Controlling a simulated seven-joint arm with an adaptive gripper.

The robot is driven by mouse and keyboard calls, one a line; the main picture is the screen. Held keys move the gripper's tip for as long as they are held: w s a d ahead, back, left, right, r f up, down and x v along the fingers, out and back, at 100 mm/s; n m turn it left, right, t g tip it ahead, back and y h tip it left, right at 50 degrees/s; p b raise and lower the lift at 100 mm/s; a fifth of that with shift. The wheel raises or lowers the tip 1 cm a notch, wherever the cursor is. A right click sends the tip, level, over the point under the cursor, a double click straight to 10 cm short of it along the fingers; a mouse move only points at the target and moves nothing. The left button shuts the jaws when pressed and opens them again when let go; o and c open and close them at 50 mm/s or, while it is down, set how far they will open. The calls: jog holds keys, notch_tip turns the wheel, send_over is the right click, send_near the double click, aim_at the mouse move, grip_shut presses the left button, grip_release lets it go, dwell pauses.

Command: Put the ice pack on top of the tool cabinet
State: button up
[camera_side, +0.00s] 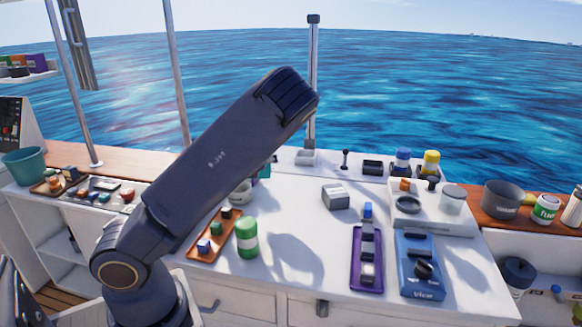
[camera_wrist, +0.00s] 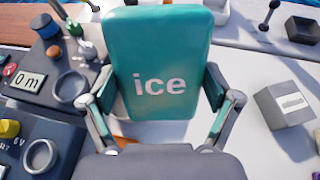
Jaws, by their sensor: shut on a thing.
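The ice pack (camera_wrist: 158,62) is a teal block with "ice" printed in white, upright in the wrist view. My gripper (camera_wrist: 157,97) is shut on it, with one finger at each side. In the side view my arm hides the gripper and most of the pack; only a small teal patch (camera_side: 265,171) shows behind the arm. A white cabinet (camera_side: 300,272) with a broad top and drawer handles stands in the middle of the side view. No label shows whether it is the tool cabinet.
Bare room lies between the bottle and purple tray. A pot (camera_side: 503,199) stands at right. Thin poles rise behind.

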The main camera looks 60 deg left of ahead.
notch_tip(320, 180, up, 3)
jog(key=m+t+h, duration=0.1)
jog(key=m+t, duration=0.2)
jog(key=t, duration=0.2)
jog(key=shift+s+a+r+m+h, duration=0.15)
jog(key=shift+r+m+h, duration=0.05)
jog(key=shift+m+h, duration=0.2)
jog(key=d+m+t+h, duration=0.1)
jog(key=t, duration=0.1)
jog(key=d+m+t+h, duration=0.2)
jog(key=shift+d+f, duration=0.1)
jog(key=shift+w+f, duration=0.2)
jog(key=shift+f, duration=0.15)
jog(key=w+a+f, duration=0.2)
jog(key=w+f, duration=0.1)
jog(key=w, duration=0.1)
jog(key=w+a+f, duration=0.3)
jog(key=w, duration=0.1)
jog(key=w+a+f, duration=0.2)
jog(key=w+f, duration=0.2)
jog(key=shift+a+f, duration=0.1)
jog(key=shift+a, duration=0.05)
jog(key=shift+f, duration=1.5)
